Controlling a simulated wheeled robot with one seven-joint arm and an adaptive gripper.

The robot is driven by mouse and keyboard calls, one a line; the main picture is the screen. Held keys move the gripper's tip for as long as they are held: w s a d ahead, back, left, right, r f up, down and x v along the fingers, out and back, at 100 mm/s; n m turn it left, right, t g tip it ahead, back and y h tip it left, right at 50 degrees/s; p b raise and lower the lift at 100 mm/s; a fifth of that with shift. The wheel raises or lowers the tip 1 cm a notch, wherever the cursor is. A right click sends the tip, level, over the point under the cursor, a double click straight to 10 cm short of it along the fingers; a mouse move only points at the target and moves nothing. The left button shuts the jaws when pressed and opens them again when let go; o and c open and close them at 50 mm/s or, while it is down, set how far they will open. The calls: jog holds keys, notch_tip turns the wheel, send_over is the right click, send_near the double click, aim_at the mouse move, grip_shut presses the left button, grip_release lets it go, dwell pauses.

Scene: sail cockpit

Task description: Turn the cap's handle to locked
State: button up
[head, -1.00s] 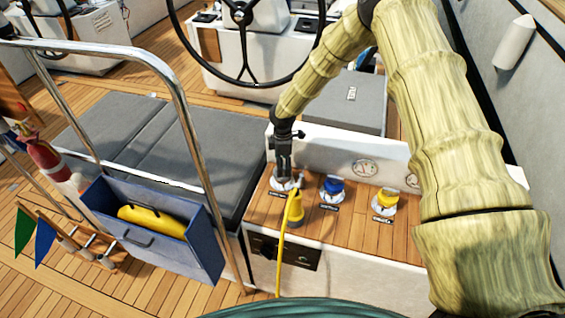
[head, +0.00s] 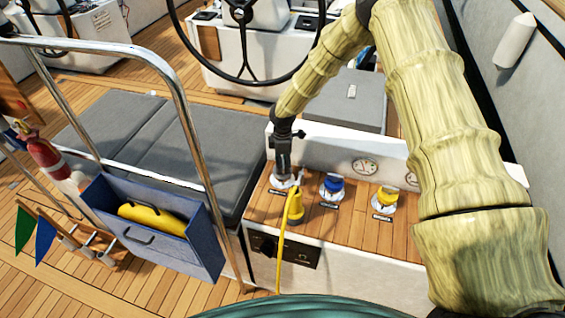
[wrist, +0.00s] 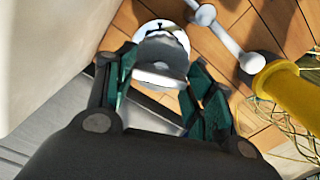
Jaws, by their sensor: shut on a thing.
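A white and silver cap (wrist: 162,45) with a raised handle (wrist: 158,76) sits on the wooden deck panel in the wrist view. My gripper (wrist: 160,88) points down at it, with its teal fingers on either side of the handle and shut on it. In the head view my gripper (head: 284,180) stands over the leftmost of three caps and hides most of it. A blue cap (head: 332,185) and a yellow cap (head: 386,197) sit to its right, each on a round plate with a dark label. The cap's lock markings are too small to read.
A yellow plug with a cable (head: 294,208) stands just in front of the gripped cap. A blue bin (head: 157,245) and a steel rail (head: 190,120) are at left. Behind the caps is a low white wall with gauges (head: 366,166). The panel's right end is bare.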

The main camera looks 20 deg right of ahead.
jog(key=shift+f, duration=0.1)
jog(key=m+b, duration=0.2)
jog(key=m, duration=0.1)
jog(key=shift+f, duration=0.1)
jog(key=m+b, duration=0.3)
jog(key=m, duration=0.2)
jog(key=m+b, duration=0.2)
jog(key=m, duration=0.3)
jog(key=shift+m+b, duration=0.45)
jog(key=shift+m, duration=1.85)
jog(key=o, duration=1)
jog(key=shift+o, duration=0.2)
